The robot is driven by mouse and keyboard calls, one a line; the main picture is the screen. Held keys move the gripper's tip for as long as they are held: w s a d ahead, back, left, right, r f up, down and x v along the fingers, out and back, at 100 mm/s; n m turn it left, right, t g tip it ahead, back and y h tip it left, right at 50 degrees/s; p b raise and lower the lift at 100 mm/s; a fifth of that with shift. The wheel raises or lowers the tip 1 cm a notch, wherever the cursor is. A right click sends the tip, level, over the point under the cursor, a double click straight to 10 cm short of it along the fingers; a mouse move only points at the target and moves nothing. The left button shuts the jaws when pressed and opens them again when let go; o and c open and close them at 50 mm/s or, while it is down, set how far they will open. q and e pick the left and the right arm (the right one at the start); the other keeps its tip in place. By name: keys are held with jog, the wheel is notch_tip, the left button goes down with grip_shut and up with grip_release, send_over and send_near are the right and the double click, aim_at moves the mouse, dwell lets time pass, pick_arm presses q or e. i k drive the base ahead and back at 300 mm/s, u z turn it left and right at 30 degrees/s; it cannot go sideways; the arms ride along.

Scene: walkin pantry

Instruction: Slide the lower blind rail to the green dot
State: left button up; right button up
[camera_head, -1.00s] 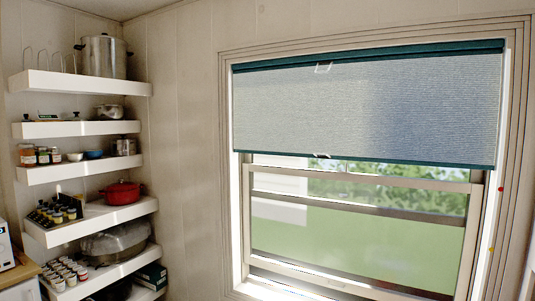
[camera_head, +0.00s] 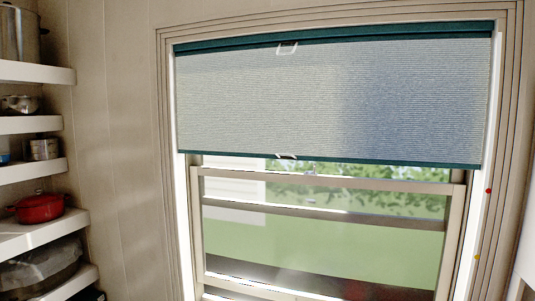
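The blind hangs in the upper part of the window, its grey textured fabric (camera_head: 330,100) spread between two teal rails. The lower blind rail (camera_head: 380,162) crosses the window below the fabric, with a small light handle (camera_head: 286,156) left of its middle. The upper rail (camera_head: 400,33) lies along the window's top and has a similar handle (camera_head: 287,48). A red dot (camera_head: 489,190) is on the right window frame a little below the lower rail's end, and a yellow dot (camera_head: 476,257) is further down. I cannot make out a green dot. Neither gripper is in view.
White wall shelves (camera_head: 30,235) stand at the left with a red pot (camera_head: 39,207) and metal pots. The window's sash bars (camera_head: 320,212) lie below the blind. A pale object edge (camera_head: 526,262) shows at the lower right. Bare wall separates shelves and window.

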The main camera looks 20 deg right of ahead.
aim_at(307, 154)
jog(key=z, duration=0.55)
jog(key=i, duration=0.85)
jog(key=z, duration=0.75)
